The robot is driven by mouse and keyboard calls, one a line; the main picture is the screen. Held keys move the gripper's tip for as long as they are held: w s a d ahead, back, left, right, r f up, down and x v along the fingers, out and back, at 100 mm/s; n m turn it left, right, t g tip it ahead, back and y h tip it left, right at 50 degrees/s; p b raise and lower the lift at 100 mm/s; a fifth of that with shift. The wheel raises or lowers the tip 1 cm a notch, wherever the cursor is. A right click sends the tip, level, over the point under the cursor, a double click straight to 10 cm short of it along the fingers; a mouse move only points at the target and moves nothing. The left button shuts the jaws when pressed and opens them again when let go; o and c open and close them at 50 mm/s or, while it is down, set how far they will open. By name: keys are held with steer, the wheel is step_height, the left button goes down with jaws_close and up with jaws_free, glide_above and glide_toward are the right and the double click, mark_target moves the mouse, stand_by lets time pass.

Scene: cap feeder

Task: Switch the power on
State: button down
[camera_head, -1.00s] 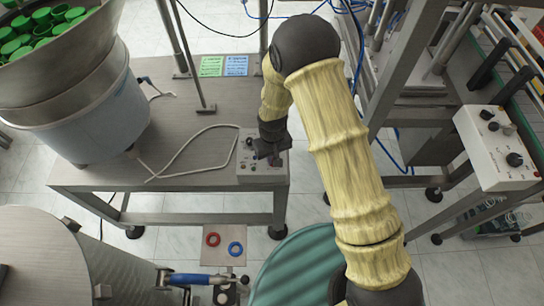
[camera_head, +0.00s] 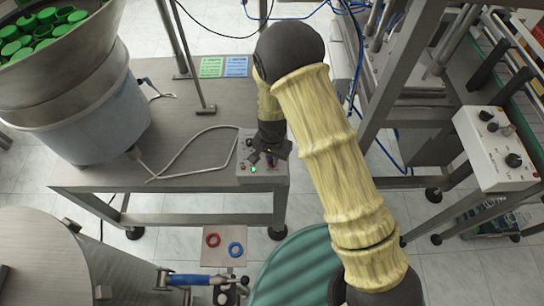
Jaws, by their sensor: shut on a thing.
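A small grey control box (camera_head: 246,177) stands at the front right corner of the steel table, below the green and blue cards. A green light (camera_head: 252,168) glows on its face, and a small red spot shows to the right of it. My gripper (camera_head: 268,159) is over the upper right part of the box, with its dark fingers down at the box face. It is shut on a small switch there, which the fingers mostly hide. The exact position of the switch cannot be seen.
The cap feeder bowl (camera_head: 88,110) with green caps stands at the left of the table (camera_head: 190,168). A white cable runs to the box. Another white control box (camera_head: 490,150) with black knobs is at the right. Steel frame posts stand behind my arm.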

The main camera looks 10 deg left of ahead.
steer(key=shift+m, duration=0.5)
steer(key=c, duration=1.5)
jaws_free()
steer(key=shift+r, duration=0.15)
step_height(320, 180, up, 17)
steer(key=shift+r+b, duration=0.1)
steer(key=shift+b, duration=0.25)
steer(key=s+d+r+n+t, duration=0.1)
steer(key=s+d+r, duration=0.1)
steer(key=d, duration=0.6)
steer(key=s+d+r+n, duration=0.1)
steer(key=s+d+r, duration=0.1)
steer(key=d, duration=0.7)
steer(key=s+d+r+n+t, duration=0.1)
steer(key=s+d, duration=0.3)
steer(key=d, duration=0.5)
steer(key=shift+r+t, duration=0.3)
steer(key=shift+r, duration=0.2)
